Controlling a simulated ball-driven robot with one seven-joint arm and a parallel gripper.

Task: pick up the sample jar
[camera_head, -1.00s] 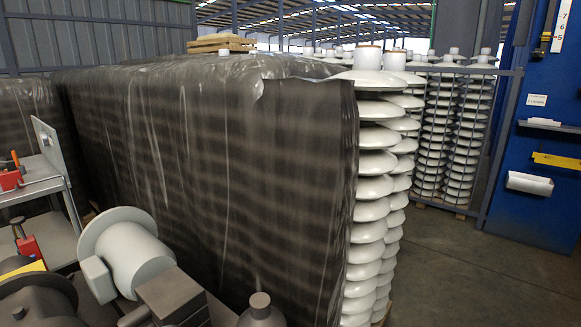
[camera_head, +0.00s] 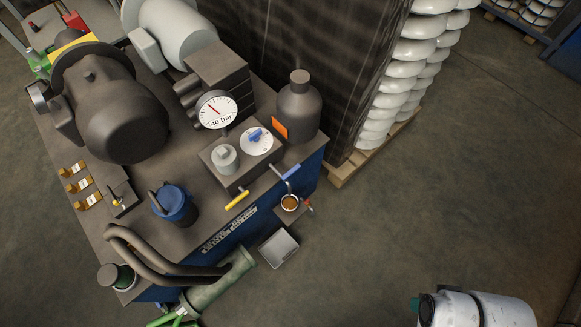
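A small round open vessel with amber-brown contents (camera_head: 290,203), which looks like the sample jar, sits on a small dark ledge at the front right of the oil-stained machine bench. A blue-handled tap is just above it, and a small red part is at its right. I see it from above, so its height and side wall are mostly hidden. My gripper's fingers are not in view. A white rounded part with dark and teal pieces at the bottom right edge seems to be my own arm.
A grey open tray (camera_head: 279,248) hangs just below the ledge. A yellow-handled lever (camera_head: 238,199), a blue cup (camera_head: 175,205), a gauge (camera_head: 217,110) and a dark bottle (camera_head: 298,106) crowd the bench (camera_head: 140,225). White insulator stacks (camera_head: 408,70) stand behind. The floor at right is clear.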

